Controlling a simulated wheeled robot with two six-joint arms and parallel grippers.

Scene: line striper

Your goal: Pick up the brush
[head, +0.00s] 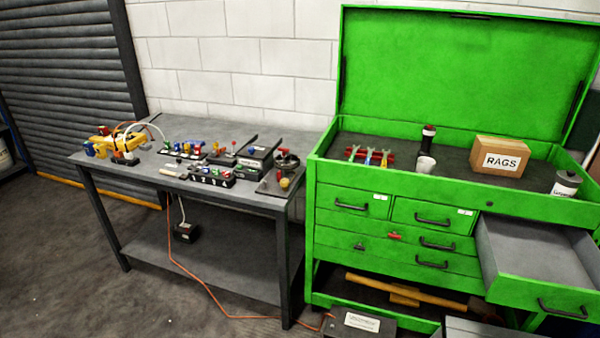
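I cannot pick out the brush for certain. A long wooden-handled tool (435,293) with a block-like piece near its middle lies on the low shelf of the green tool cabinet (345,255), under the drawers. A small pale-handled item (172,172) lies near the front edge of the grey workbench (235,197). Either may be a brush; both are too small to tell. Neither of my grippers shows in the head view.
The bench's left and middle hold a yellow device (122,140) and several small coloured parts. The cabinet top holds a RAGS box (500,157) and a canister (565,185). One drawer (540,250) stands open and empty. An orange cord (205,287) crosses the floor.

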